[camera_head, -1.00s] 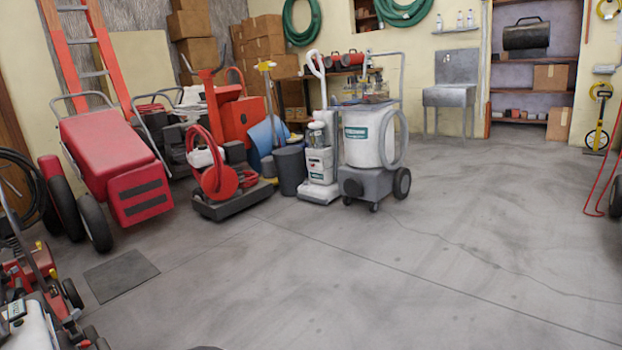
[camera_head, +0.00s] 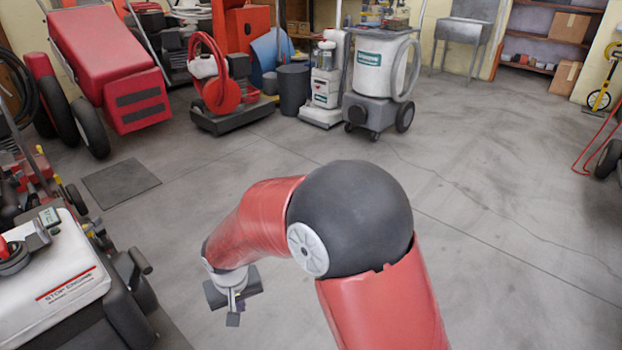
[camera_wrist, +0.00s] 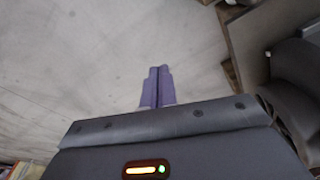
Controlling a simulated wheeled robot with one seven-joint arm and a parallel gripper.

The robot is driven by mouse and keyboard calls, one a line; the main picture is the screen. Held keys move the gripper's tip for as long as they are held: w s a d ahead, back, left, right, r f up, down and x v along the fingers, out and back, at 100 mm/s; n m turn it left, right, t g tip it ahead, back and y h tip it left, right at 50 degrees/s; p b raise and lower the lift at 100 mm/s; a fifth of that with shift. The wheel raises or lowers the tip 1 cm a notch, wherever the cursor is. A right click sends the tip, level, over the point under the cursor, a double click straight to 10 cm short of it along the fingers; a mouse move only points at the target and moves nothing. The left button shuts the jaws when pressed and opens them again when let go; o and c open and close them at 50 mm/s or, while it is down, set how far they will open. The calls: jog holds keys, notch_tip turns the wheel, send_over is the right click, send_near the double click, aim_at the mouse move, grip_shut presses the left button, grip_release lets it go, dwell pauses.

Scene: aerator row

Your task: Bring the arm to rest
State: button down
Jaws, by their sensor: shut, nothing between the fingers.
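My arm, red with a large dark elbow joint, reaches into the lower middle of the head view. My gripper (camera_head: 233,310) hangs at its end, low over the bare floor and apart from the machines. In the wrist view my gripper (camera_wrist: 158,85) shows its two purple fingers side by side, shut with nothing between them. Pale floor (camera_wrist: 70,60) lies behind them.
A white and black engine machine (camera_head: 60,285) stands close to the left of my gripper. A dark mat (camera_head: 120,182) lies beyond. A red cart (camera_head: 110,70), a red reel machine (camera_head: 220,95) and a grey-white vacuum (camera_head: 380,75) line the back. The middle floor is clear.

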jog(key=d+r+m+t+p, duration=0.2)
jog(key=d+r+p, duration=0.1)
jog(key=d+r, duration=1.45)
jog(key=s+d+r+m+t+p, duration=0.2)
jog(key=s+d+r+m+p, duration=0.1)
jog(key=s+d+r, duration=0.7)
jog(key=s+d, duration=0.3)
jog(key=d, duration=0.1)
jog(key=shift+s+d+r, duration=0.15)
jog(key=shift+s, duration=0.25)
jog(key=c, duration=2.2)
grip_release()
